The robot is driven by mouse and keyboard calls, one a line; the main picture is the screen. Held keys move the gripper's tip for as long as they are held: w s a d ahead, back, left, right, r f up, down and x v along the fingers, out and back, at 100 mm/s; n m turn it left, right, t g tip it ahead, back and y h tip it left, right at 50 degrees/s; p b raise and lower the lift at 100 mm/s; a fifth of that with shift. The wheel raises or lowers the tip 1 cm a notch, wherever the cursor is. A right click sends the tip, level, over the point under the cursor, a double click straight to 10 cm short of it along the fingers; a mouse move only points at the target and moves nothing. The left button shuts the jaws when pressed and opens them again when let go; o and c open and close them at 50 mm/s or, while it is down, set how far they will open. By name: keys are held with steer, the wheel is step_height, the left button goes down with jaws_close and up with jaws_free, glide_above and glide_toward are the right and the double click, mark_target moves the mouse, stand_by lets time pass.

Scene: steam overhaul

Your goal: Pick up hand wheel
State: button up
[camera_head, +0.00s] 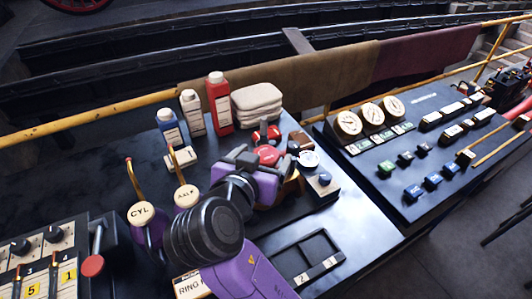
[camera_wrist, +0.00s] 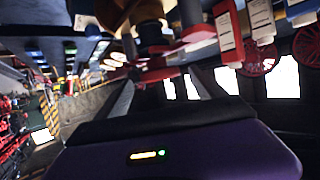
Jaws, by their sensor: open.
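The red hand wheel (camera_head: 268,154) is on the dark bench, just beyond my gripper (camera_head: 250,160) in the head view. My gripper and arm hide part of it and what lies below it. In the wrist view, red wheel-like parts (camera_wrist: 155,72) show at and beyond the tips of my gripper (camera_wrist: 163,84). The two fingers are apart, and nothing is clearly held between them. I cannot tell whether a finger touches the wheel.
A red bottle (camera_head: 219,104), a white bottle (camera_head: 192,112), a blue bottle (camera_head: 169,128) and folded cloths (camera_head: 257,103) stand behind. Two labelled levers, CYL (camera_head: 141,213) and AXLE (camera_head: 187,196), are at left. A dark tray (camera_head: 308,262) is in front. Gauges (camera_head: 349,122) are at right.

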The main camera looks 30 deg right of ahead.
steer(key=shift+w+d+f, duration=0.15)
steer(key=shift+w+d, duration=0.05)
steer(key=shift+w, duration=0.05)
steer(key=c, duration=1.5)
jaws_close()
